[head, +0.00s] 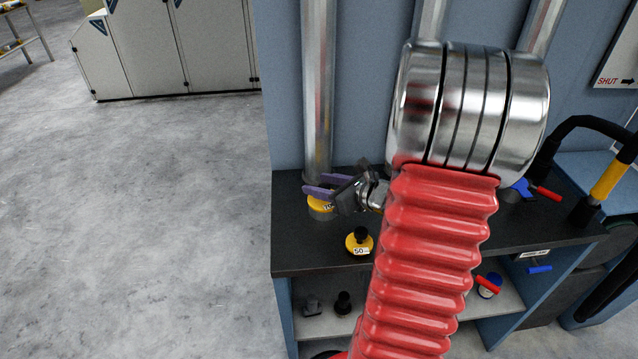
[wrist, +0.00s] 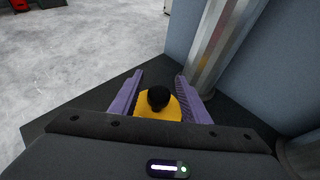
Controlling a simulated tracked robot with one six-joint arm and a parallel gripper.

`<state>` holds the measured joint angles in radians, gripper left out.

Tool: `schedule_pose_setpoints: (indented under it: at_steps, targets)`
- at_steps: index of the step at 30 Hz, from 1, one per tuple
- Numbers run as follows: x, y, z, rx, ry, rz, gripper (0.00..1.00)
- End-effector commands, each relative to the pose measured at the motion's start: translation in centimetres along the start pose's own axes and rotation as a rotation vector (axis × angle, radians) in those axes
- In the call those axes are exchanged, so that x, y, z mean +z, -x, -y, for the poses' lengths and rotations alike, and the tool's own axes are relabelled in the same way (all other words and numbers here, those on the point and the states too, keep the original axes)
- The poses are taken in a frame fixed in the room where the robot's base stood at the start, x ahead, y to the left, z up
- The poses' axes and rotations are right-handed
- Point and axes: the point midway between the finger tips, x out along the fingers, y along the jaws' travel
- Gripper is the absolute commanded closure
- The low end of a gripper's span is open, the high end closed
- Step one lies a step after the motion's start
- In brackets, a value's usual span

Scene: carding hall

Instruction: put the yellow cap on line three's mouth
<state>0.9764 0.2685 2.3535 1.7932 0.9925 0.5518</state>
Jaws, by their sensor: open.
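A yellow cap (head: 322,208) with a partly hidden label sits on a short grey ring on the dark bench, at the foot of the left pipe. My gripper (head: 328,190), with purple fingers, is open directly over it. In the wrist view my gripper (wrist: 158,85) has its fingers on both sides of a black knob on the yellow cap (wrist: 160,113), with gaps showing. A second yellow cap (head: 354,246), black-knobbed and marked 50, stands nearer the bench's front edge. I cannot tell which pipe is line three; my arm hides much of the bench.
The left metal pipe (head: 318,90) rises close behind my gripper and also shows in the wrist view (wrist: 222,50). Small dark fittings (head: 343,303) stand on the shelf below. A black hose with a yellow sleeve (head: 608,180) is at right. The floor (head: 150,200) at left is clear.

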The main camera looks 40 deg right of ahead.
Motion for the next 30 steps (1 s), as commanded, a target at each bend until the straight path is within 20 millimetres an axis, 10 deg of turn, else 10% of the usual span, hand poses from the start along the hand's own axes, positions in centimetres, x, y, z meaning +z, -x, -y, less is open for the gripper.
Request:
schedule_pose_setpoints:
  at_steps: [16, 30]
  targets:
    - [0.0, 8.0, 0.1, -0.003, 0.0, 0.001, 0.58]
    - [0.0, 9.3, 0.0, -0.001, 0.0, 0.0, 0.58]
